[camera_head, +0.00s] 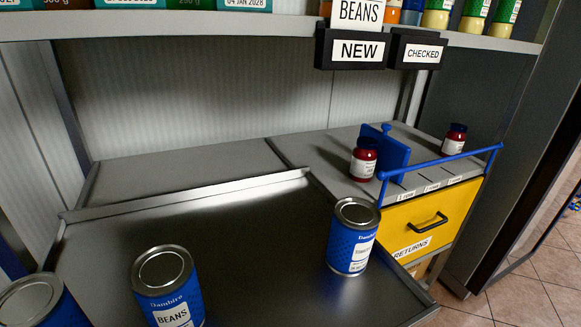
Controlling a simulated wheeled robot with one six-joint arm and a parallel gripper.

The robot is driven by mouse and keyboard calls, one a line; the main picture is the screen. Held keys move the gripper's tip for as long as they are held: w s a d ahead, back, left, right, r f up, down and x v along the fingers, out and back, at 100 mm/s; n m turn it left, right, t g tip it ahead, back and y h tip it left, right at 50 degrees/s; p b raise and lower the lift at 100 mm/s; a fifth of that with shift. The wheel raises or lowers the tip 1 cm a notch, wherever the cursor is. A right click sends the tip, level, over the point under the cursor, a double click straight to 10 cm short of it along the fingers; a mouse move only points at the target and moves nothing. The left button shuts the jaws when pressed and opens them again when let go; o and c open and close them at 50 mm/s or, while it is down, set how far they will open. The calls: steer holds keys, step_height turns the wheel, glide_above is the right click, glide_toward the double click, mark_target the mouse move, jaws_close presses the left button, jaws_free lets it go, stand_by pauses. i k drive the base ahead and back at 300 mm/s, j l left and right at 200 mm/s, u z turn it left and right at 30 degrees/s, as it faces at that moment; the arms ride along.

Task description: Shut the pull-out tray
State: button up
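The pull-out tray (258,250) is a dark grey metal tray that fills the lower middle of the view. It stands out from the grey shelf deck (185,178), its raised back edge lying over the front part of the deck. A blue beans can (168,287) stands on it at the lower left. Another blue can (353,238) stands near its right edge. A third can (40,302) is cut off at the lower left corner. The tray's front edge is outside the view. My gripper does not show.
Right of the tray is a yellow returns drawer (430,218) with a black handle, under a blue rail (440,160). Two red jars (363,160) (453,140) and a blue divider (388,148) stand above it. An upper shelf (180,24) crosses the top. Tiled floor shows lower right.

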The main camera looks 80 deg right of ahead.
mark_target(258, 245)
steer(key=k+l+z, duration=0.2)
steer(key=k+l, duration=0.45)
steer(key=j+z, duration=0.9)
steer(key=j, duration=0.25)
steer(key=l+u, duration=0.4)
steer(key=k+l, duration=0.1)
steer(key=k, duration=0.35)
